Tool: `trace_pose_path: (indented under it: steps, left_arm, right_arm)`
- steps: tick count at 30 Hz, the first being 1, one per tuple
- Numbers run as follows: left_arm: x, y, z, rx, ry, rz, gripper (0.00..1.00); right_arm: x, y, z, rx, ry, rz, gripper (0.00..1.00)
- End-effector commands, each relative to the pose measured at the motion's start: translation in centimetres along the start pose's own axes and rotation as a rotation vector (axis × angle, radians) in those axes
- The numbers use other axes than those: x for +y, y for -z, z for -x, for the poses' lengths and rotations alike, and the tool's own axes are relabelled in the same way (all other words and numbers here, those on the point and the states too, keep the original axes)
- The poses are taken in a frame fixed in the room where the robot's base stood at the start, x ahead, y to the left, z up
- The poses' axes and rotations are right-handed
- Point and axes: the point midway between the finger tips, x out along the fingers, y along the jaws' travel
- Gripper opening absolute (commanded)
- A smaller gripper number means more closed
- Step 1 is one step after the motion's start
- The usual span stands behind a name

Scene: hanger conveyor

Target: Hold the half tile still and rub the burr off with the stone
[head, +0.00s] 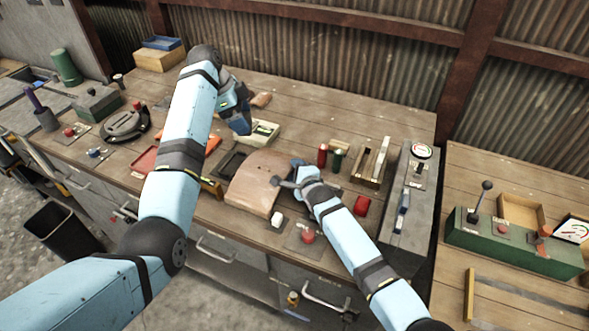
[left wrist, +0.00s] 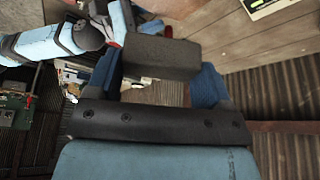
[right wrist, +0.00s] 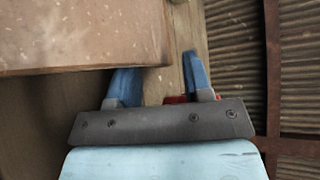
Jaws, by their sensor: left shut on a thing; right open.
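The half tile (head: 256,184) is a curved, reddish-brown piece lying on the workbench in the head view. It also fills the upper left of the right wrist view (right wrist: 80,35). I cannot make out the burr. My left gripper (head: 240,124) is shut on the stone, a dark grey block (left wrist: 162,57), and holds it beyond the tile's far side. My right gripper (head: 296,174) is open at the tile's right edge. In the right wrist view, one finger runs partly behind the tile and the other is clear of it; contact is unclear.
A red cylinder (head: 322,154), a green cylinder (head: 337,160) and a wooden rack (head: 366,178) stand right of the tile. A red block (head: 361,205) and a red button (head: 307,236) are near the front edge. A grey machine (head: 405,225) stands farther right.

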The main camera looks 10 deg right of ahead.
Motion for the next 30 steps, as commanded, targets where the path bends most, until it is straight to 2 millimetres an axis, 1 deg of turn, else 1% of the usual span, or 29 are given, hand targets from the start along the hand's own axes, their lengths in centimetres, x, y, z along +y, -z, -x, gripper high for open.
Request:
trace_pose_path:
  steps: [1,5,14,15,20,21,30]
  left_arm:
    - [-0.01,0.03,0.04,0.000,0.001,0.000,0.55]
    - [-0.01,0.03,0.04,0.000,0.001,0.000,0.55]
    - [-0.01,0.03,0.04,0.000,0.001,0.000,0.55]
    - [-0.01,0.03,0.04,0.000,0.001,0.000,0.55]
    - [-0.01,0.03,0.04,0.000,0.001,0.000,0.55]
    - [-0.01,0.03,0.04,0.000,0.001,0.000,0.55]
    - [-0.01,0.03,0.04,0.000,0.001,0.000,0.55]
  right_arm:
    - [-0.01,-0.05,-0.54,0.000,-0.001,0.000,0.46]
    - [-0.04,-0.06,-1.27,-0.001,0.000,-0.001,0.46]
    - [0.04,-0.04,-1.46,-0.001,-0.001,0.000,0.46]
    - [0.03,-0.04,-1.46,-0.001,0.000,0.000,0.41]
    - [0.03,-0.03,-1.45,-0.001,-0.001,0.000,0.04]
    - [0.03,-0.03,-1.45,-0.001,0.000,0.000,0.00]
    - [0.05,-0.03,-1.44,-0.001,-0.001,-0.001,0.00]
